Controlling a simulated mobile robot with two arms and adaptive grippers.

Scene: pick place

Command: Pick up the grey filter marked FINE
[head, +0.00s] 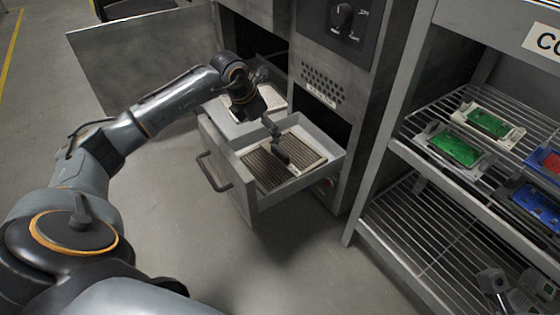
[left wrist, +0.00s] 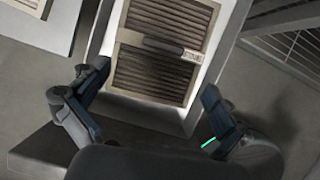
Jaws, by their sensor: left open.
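A slatted filter (head: 300,150) lies flat in the front open drawer (head: 232,160); it has a pale frame and brownish-grey slats. In the left wrist view the filter (left wrist: 152,72) carries a small label across its middle bar that seems to read FINE. My left gripper (head: 276,141) is over this filter, partly covering it. In the left wrist view the fingers of my left gripper (left wrist: 153,92) are spread wide, one toward each side of the filter's near end, with nothing between them. Whether they touch the drawer is unclear. My right gripper is not in view.
A second filter (head: 243,104) lies in another open drawer behind, partly hidden by my arm. An open cabinet door (head: 130,65) stands at the left. A wire shelf rack (head: 415,130) at the right holds green (head: 456,148), red and blue modules. The floor in front is clear.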

